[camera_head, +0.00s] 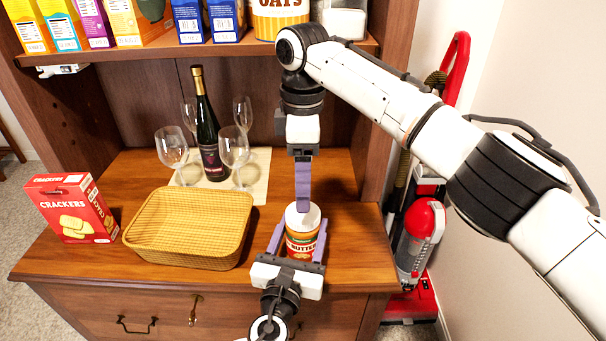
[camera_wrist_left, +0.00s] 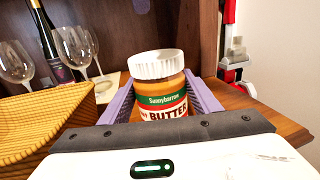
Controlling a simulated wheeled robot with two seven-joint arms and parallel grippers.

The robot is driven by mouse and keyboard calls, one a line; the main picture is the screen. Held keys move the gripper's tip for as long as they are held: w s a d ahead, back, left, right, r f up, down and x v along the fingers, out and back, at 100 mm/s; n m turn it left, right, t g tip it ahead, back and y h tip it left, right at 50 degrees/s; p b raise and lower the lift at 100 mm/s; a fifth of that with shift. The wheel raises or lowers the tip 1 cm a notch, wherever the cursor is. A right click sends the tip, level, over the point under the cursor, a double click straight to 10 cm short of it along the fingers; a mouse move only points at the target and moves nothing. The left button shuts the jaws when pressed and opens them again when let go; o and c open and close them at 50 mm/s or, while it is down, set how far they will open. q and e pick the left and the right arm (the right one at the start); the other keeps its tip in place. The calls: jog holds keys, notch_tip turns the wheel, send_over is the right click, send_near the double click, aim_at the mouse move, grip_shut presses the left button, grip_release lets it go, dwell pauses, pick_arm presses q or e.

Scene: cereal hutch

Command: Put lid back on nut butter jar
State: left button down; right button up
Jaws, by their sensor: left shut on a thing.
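The nut butter jar (camera_head: 301,244) stands upright near the front right of the wooden counter. It has a red, green and white label reading "BUTTER" and also shows in the left wrist view (camera_wrist_left: 163,98). The white ribbed lid (camera_wrist_left: 158,65) sits level on the jar's mouth, and its white top (camera_head: 294,219) shows in the head view. My left gripper (camera_head: 292,246) is shut on the jar, with purple fingers on both sides. My right gripper (camera_head: 303,207) points down over the lid. Its fingers line up edge-on, so their gap is hidden.
A yellow woven basket (camera_head: 190,258) stands left of the jar, with a red cracker box (camera_head: 72,208) beyond. A dark bottle (camera_head: 207,130) and several wine glasses stand on a pale mat (camera_head: 259,165) behind. A shelf (camera_head: 150,52) with boxes spans above.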

notch_tip(320, 180, down, 7)
jog(key=shift+f, duration=0.1)
dwell(0.3)
jog(key=c, duration=1.1)
jog(key=m, duration=0.3)
jog(key=shift+m, duration=0.3)
jog(key=m, duration=0.4)
jog(key=shift+m, duration=0.3)
jog(key=o, duration=1.2)
jog(key=shift+o, duration=0.2)
